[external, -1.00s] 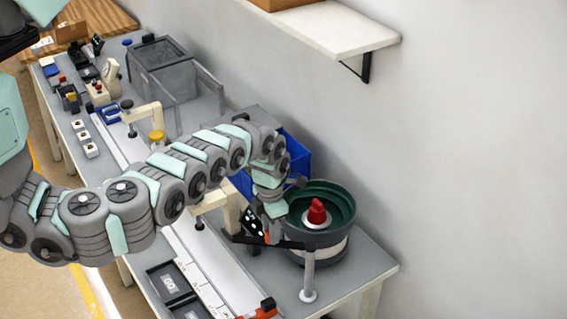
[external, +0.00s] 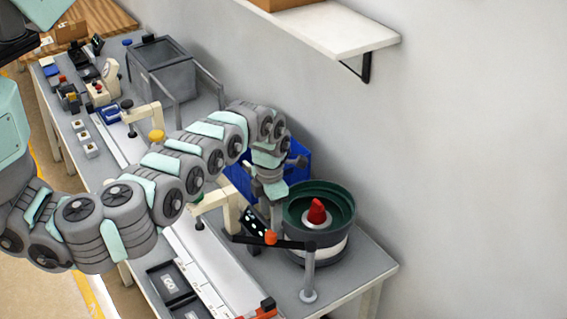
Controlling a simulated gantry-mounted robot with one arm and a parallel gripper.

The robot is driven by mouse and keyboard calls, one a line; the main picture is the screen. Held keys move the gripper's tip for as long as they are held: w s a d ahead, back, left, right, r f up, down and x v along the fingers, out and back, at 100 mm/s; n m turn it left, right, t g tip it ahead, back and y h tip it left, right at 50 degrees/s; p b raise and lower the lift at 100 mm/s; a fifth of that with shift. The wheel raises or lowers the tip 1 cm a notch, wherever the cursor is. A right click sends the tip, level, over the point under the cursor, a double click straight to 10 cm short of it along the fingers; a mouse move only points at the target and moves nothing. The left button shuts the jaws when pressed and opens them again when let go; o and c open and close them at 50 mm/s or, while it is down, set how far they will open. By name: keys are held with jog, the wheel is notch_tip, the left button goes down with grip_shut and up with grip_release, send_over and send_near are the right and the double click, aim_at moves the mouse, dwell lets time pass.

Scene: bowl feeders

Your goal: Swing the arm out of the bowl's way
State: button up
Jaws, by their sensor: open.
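The bowl feeder (external: 347,217) stands at the right end of the bench, with a dark green inside and a red cone (external: 317,211) at its centre. A dark swing arm (external: 290,244) runs left from the top of a grey post (external: 308,277) in front of the bowl. It carries an orange knob (external: 270,237) and a black panel with light dots (external: 255,222). The swing arm passes along the bowl's front left side, not over its middle. My gripper (external: 274,203) points down beside the bowl's left rim, above the knob and apart from it. It is open; its fingers are small and hard to make out.
A blue bin (external: 297,164) stands behind my wrist. A cream bracket (external: 226,207) rises over the white track (external: 195,245) left of the swing arm. A black tray (external: 165,284) lies in front. A wall shelf (external: 330,35) overhangs the back. Space above the bowl is clear.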

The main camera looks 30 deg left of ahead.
aim_at(271, 233)
jog(key=shift+r, duration=2.4)
